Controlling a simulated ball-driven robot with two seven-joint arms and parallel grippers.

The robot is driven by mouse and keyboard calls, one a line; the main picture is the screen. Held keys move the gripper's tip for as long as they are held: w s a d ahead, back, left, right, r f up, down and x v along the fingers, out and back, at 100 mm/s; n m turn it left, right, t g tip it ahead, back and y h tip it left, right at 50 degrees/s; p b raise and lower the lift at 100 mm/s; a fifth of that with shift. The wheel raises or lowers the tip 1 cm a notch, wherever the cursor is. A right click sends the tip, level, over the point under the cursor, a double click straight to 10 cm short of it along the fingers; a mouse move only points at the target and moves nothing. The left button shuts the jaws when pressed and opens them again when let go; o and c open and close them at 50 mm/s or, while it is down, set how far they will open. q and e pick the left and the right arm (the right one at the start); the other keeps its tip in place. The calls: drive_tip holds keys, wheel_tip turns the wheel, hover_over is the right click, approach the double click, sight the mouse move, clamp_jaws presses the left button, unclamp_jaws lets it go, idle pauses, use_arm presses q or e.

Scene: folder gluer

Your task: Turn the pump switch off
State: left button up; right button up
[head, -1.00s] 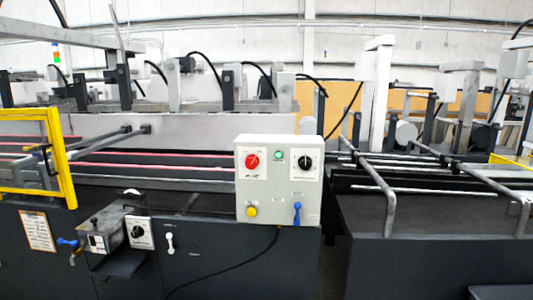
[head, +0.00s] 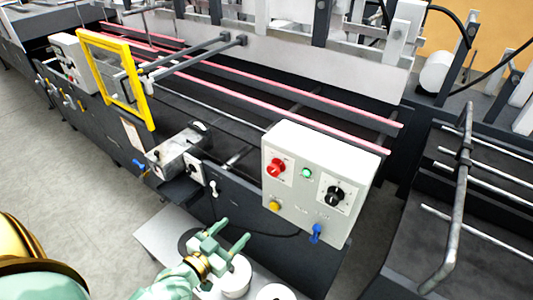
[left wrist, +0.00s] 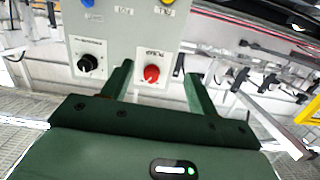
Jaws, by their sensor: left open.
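The pump switch is a red rotary knob (head: 277,168) on a white plate, at the upper left of the light grey control box (head: 337,226). In the left wrist view the picture is upside down, and the red knob (left wrist: 151,73) shows beside its "PUMP" label. My left gripper (head: 235,230) is open and empty, below and left of the box in the head view. In the left wrist view its two fingers (left wrist: 158,72) appear on either side of the knob, but with a gap in depth; I see no contact. My right gripper is not in view.
A smaller metal box (head: 174,153) and a yellow frame (head: 117,80) stand to the left. Grey floor (head: 60,160) is free in front.

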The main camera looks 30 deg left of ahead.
use_arm(q)
drive_tip(key=t+p, duration=0.1)
drive_tip(key=p, duration=0.1)
approach(272, 172)
drive_tip(key=w, duration=0.5)
drive_tip(key=w+d, duration=0.1)
drive_tip(key=w, duration=0.2)
drive_tip(key=shift+w+d+f, duration=0.1)
drive_tip(key=shift+w+f, duration=0.2)
drive_tip(key=shift+f, duration=0.05)
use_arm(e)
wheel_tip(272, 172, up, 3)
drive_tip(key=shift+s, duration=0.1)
use_arm(q)
drive_tip(key=shift+c, duration=0.3)
drive_tip(key=c, duration=0.9)
